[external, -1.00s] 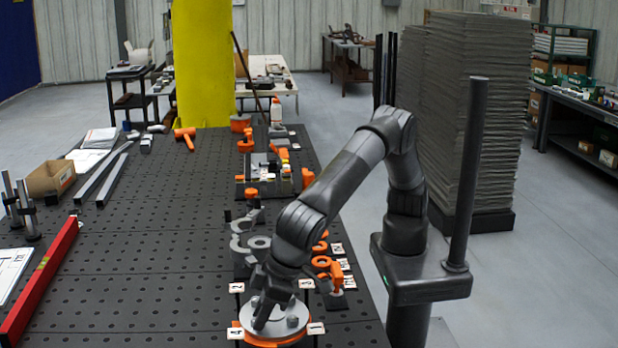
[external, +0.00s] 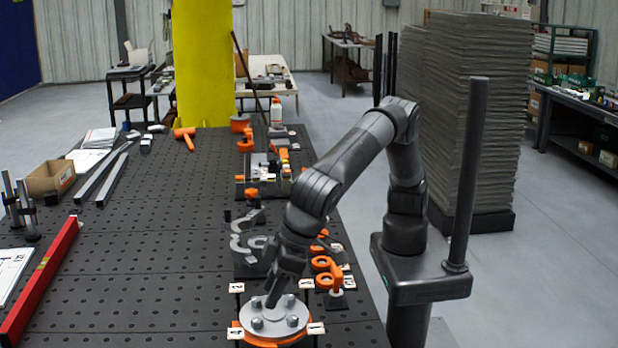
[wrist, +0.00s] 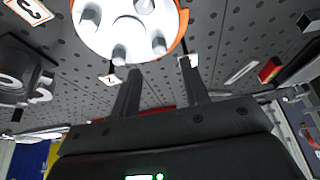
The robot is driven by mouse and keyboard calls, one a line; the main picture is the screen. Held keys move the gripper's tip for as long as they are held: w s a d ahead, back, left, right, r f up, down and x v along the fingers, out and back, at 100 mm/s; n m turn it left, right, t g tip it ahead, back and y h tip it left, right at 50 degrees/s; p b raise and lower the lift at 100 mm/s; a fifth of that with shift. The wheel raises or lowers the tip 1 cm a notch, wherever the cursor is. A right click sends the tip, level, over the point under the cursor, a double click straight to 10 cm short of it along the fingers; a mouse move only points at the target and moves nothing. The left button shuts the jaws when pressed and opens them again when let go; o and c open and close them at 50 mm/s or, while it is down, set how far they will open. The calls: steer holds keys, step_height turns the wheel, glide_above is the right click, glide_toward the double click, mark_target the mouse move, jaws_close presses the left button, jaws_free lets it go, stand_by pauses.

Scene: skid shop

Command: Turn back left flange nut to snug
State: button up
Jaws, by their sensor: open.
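The round grey flange (external: 274,312) sits on an orange ring (external: 262,343) at the near end of the black table, with several nuts standing on its face. The nut at its back left (external: 257,303) shows in the external view, just left of my gripper (external: 271,304). My gripper points down over the back part of the flange. In the wrist view, my gripper (wrist: 160,72) has its two fingers apart, with nothing between them. The flange (wrist: 120,30) shows beyond the fingertips, cut off by the top edge. I cannot tell which nut there is the back left one.
Small numbered tags stand around the flange, including one at its left (external: 237,288) and one at its right (external: 306,284). Orange and grey fixtures (external: 325,272) stand just behind. A red level (external: 40,285) lies at the left. The table between is clear.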

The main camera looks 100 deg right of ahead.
steer(key=shift+v, duration=2.15)
steer(key=shift+w, duration=0.1)
steer(key=w+d+r, duration=0.1)
steer(key=d+r, duration=0.2)
steer(key=d, duration=0.8)
steer(key=w+d+r, duration=0.1)
steer(key=d+r, duration=0.1)
steer(key=d, duration=0.9)
steer(key=d+r, duration=0.3)
steer(key=d, duration=0.8)
steer(key=s+d+f+y, duration=0.1)
steer(key=s+d, duration=0.3)
steer(key=d, duration=0.3)
steer(key=s+d+f, duration=0.1)
steer(key=s+d, duration=0.4)
steer(key=d, duration=0.3)
steer(key=s+d+f, duration=0.3)
steer(key=s+d, duration=0.1)
steer(key=s, duration=0.2)
steer(key=s+d+f+t+h, duration=0.1)
steer(key=s+d+f, duration=0.3)
steer(key=s, duration=0.2)
steer(key=shift+s+d, duration=0.2)
steer(key=shift+d, duration=0.1)
